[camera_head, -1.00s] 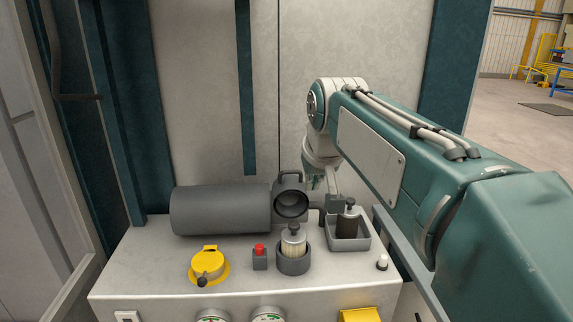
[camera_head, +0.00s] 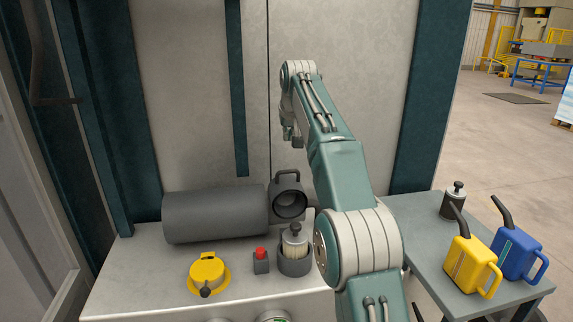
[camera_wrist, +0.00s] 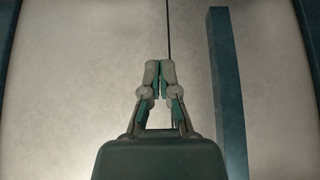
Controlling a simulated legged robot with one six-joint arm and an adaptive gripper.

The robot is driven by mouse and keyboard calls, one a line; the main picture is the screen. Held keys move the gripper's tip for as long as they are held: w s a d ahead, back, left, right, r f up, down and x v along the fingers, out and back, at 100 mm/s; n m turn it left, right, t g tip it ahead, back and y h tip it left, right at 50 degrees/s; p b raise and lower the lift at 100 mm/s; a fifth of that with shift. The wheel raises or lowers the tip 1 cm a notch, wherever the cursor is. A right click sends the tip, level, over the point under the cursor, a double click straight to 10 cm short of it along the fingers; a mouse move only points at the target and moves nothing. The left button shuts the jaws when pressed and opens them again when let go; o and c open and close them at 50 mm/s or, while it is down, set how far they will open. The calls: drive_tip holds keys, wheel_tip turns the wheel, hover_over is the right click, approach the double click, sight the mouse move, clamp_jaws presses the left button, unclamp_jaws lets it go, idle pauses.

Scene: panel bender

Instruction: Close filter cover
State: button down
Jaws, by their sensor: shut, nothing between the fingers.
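The grey cylindrical housing (camera_head: 215,214) lies on its side on the light bench. At its right end stands a round dark cover (camera_head: 275,196) with a handle on top, its hollow side turned toward the camera. It looks swung open; the hinge is not clear. A filter with pale pleats (camera_head: 294,243) stands upright in a dark cup (camera_head: 295,266) in front of the cover. My gripper (camera_head: 293,138) is raised above and behind the cover, near the machine panel, apart from it. In the wrist view my gripper (camera_wrist: 160,65) is shut and empty, with only the panel behind it.
A yellow cap (camera_head: 207,269) and a red button (camera_head: 261,253) sit on the bench (camera_head: 130,272). My arm hides the bench's right part.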

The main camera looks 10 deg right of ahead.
hover_over(287, 180)
drive_tip(key=w, duration=0.4)
wheel_tip(287, 180, down, 8)
drive_tip(key=shift+s+a+f, duration=0.1)
drive_tip(key=shift+a, duration=0.05)
drive_tip(key=shift+s, duration=0.45)
drive_tip(key=shift+s+f, duration=0.2)
drive_tip(key=shift+s, duration=0.55)
drive_tip(key=shift+s+f, duration=0.2)
drive_tip(key=shift+s, duration=0.55)
drive_tip(key=shift+s, duration=0.1)
drive_tip(key=shift+s+t, duration=0.3)
drive_tip(key=shift+s, duration=0.1)
